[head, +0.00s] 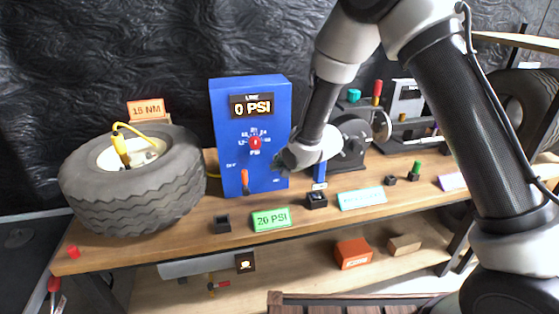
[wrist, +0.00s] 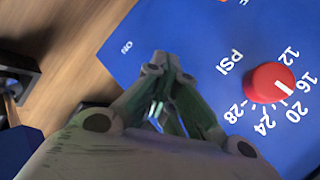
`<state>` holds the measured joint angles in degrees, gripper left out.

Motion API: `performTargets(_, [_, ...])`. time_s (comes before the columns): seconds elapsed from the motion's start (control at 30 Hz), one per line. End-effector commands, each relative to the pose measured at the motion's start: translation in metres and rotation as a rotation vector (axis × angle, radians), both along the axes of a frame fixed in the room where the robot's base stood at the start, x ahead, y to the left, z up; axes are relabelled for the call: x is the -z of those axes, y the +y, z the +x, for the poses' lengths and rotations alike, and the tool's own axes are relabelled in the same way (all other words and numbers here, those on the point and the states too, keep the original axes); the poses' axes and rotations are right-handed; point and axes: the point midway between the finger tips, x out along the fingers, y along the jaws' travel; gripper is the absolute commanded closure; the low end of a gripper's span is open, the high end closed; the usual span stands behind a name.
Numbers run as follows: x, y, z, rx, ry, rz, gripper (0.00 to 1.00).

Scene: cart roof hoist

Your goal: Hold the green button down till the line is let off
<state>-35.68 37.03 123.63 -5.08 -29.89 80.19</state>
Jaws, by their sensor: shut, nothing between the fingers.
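The blue inflator box (head: 228,130) stands at the back of the bench and its display reads 0 PSI. It carries a red knob (head: 254,142) with a PSI scale and an orange lever (head: 245,180) that hangs down; the knob also shows in the wrist view (wrist: 268,82). My gripper (head: 285,161) is at the lower right of the box's face. In the wrist view my gripper (wrist: 160,62) is shut and empty, its tips close to the blue face. I cannot make out the green button; my gripper may hide it. Whether the tips touch anything is unclear.
A tyre (head: 130,200) lies left of the box, with a yellow hose connector (head: 121,150) at its hub. A green 20 PSI card (head: 271,219), a small black holder (head: 222,224) and another black holder (head: 316,200) sit in front. Machinery (head: 352,140) stands close on the right.

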Motion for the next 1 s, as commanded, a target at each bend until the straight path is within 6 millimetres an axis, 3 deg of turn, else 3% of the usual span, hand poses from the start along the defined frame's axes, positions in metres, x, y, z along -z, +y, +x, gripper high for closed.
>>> performTargets(1.0, [0.000, -0.005, -0.018, 0.000, 0.000, 0.000, 1.00])
